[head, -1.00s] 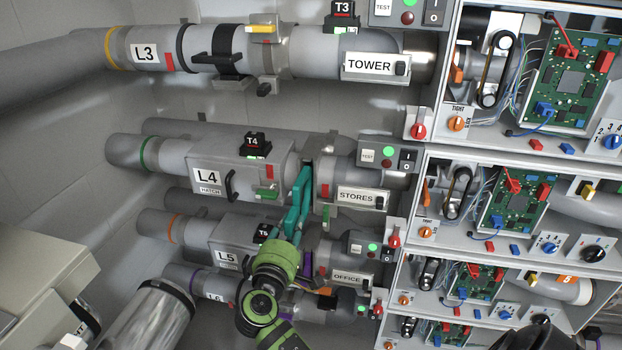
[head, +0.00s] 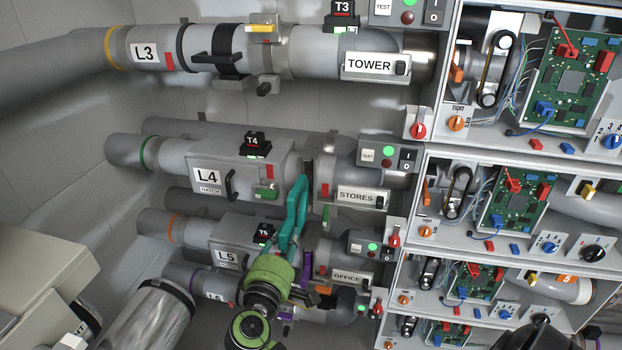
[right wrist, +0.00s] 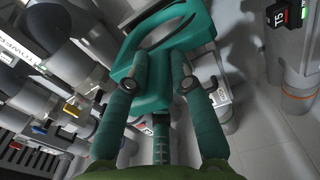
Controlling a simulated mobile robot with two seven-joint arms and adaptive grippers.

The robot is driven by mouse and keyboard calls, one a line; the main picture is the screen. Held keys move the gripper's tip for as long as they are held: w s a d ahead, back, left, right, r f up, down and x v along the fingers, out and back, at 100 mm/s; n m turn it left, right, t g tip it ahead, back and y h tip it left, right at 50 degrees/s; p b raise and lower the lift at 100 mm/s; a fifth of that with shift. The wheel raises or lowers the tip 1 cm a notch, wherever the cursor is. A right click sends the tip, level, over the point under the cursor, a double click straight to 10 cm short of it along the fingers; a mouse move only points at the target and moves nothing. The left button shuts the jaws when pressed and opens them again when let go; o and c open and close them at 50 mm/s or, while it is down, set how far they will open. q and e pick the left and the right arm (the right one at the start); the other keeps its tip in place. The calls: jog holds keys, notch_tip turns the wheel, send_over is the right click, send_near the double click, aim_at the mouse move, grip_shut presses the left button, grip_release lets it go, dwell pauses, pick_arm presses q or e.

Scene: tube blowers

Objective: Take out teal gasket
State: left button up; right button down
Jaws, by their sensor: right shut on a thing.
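The teal gasket (head: 299,205) is a flat ring. In the head view it is in front of the L4 pipe, just below and left of a dark gap (head: 307,170) between the L4 hatch box (head: 262,172) and the STORES pipe end. My right gripper (head: 284,243) is shut on its lower end. In the right wrist view the gasket (right wrist: 203,35) fills the upper middle, with the fingertips (right wrist: 160,72) on its near edge. The gripped part is partly hidden by the fingers. My left gripper is not in view.
The L5 pipe box (head: 232,240) lies below and behind the gasket. The STORES panel (head: 360,196) and shelves of circuit boards (head: 515,208) stand to the right. The L3 pipe (head: 200,46) runs above. Open wall shows between L3 and L4.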

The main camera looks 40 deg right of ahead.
aim_at(283, 249)
jog(key=shift+v, duration=2.2)
jog(key=shift+s+d, duration=0.1)
jog(key=shift+d, duration=0.05)
